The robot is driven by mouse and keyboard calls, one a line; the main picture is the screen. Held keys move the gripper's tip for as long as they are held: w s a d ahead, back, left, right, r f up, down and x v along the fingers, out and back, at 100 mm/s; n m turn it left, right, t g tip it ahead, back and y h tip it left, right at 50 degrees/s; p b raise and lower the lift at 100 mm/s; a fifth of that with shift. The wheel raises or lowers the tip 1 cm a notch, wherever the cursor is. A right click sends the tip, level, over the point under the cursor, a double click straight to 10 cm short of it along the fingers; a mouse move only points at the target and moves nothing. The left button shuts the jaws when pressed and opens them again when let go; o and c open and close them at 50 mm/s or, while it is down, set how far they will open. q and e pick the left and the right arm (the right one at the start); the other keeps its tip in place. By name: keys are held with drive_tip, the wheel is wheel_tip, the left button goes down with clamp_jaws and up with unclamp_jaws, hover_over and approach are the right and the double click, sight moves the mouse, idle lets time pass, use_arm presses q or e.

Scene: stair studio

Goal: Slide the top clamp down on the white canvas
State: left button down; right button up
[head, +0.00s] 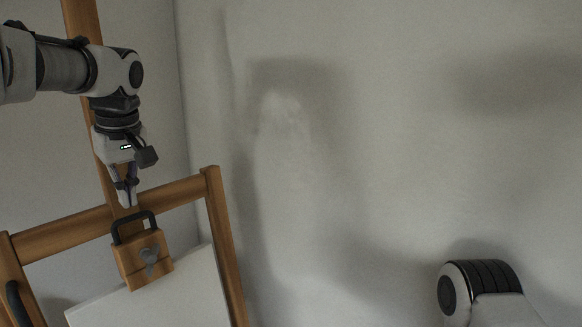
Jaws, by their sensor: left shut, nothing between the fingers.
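The wooden top clamp (143,262) has a dark handle loop on top and a grey knob on its front. It sits on the easel mast at the top edge of the white canvas (190,287). My left gripper (127,203) points down just above the clamp's handle and is shut with nothing held. I cannot tell whether its tips touch the handle. The canvas shows only in part; its lower portion is out of the picture. My right gripper is not in view; only part of my right arm shows at the lower right.
The wooden easel frame (178,193) has a crossbar behind the clamp and a side post (228,262) to the right. A tall mast (83,20) rises behind my left arm. A bare grey wall (380,120) fills the right side, with open room before it.

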sight(132, 216)
use_arm(q)
drive_tip(key=shift+w+a, duration=0.1)
idle(0.3)
drive_tip(key=shift+f, duration=0.15)
drive_tip(key=shift+f+b, duration=0.35)
drive_tip(key=shift+f, duration=0.05)
drive_tip(key=shift+b+x, duration=0.6)
drive_tip(key=shift+x, duration=0.4)
drive_tip(key=shift+s+d, duration=0.2)
drive_tip(key=shift+s, duration=0.05)
wheel_tip(132, 216, up, 2)
drive_tip(key=p, duration=0.2)
drive_tip(key=shift+w+r+p, duration=0.1)
drive_tip(key=shift+r+p, duration=0.1)
drive_tip(key=shift+p, duration=0.2)
drive_tip(key=shift+p+v, duration=0.4)
drive_tip(key=shift+v, duration=0.6)
drive_tip(key=shift+w+a+r, duration=0.15)
drive_tip(key=shift+r, duration=0.65)
